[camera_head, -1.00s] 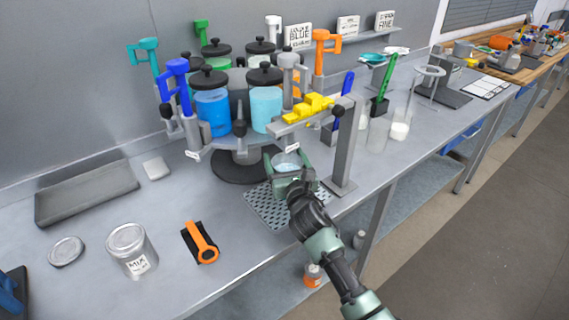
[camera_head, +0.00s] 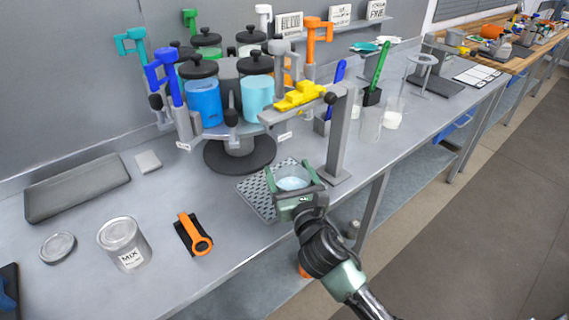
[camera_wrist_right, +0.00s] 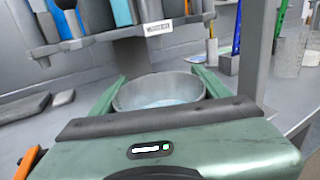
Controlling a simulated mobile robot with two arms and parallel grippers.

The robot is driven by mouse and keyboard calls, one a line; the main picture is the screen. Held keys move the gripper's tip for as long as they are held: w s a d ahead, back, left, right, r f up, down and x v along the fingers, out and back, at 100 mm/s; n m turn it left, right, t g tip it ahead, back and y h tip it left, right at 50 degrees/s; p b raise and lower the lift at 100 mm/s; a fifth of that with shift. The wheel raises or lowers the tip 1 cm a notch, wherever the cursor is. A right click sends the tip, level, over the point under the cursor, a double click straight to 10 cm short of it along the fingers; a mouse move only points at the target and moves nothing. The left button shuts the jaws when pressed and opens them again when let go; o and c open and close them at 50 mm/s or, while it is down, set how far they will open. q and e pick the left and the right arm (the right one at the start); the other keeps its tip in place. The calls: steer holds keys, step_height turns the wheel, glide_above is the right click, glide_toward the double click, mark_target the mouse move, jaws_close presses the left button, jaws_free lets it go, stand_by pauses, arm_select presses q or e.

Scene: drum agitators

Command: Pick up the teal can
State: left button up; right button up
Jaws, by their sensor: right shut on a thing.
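A grey-walled open can with pale teal-blue contents (camera_head: 293,181) is between the fingers of my right gripper (camera_head: 294,184). The gripper is shut on it, one finger on each side. The can (camera_wrist_right: 160,92) looks upright, with its rim and contents visible in the right wrist view. It is over the right part of the perforated drip tray (camera_head: 251,199), in front of the dispenser post. Its base is hidden by the gripper, so I cannot tell whether it touches the tray. My left gripper is not in view.
A dispenser post (camera_head: 339,140) with a yellow-topped arm (camera_head: 301,97) stands close behind. A carousel of lidded jars (camera_head: 204,100) is at back left. A MIX can (camera_head: 122,243), a lid (camera_head: 58,247) and an orange-handled tool (camera_head: 197,236) lie left. The bench's front edge is near.

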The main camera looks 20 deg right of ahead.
steer(key=shift+s+a+r+b, duration=0.1)
steer(key=shift+s+b, duration=0.15)
steer(key=shift+s, duration=1.45)
steer(key=shift+s+a+b, duration=0.1)
steer(key=shift+s+b, duration=0.1)
steer(key=shift+s, duration=1.45)
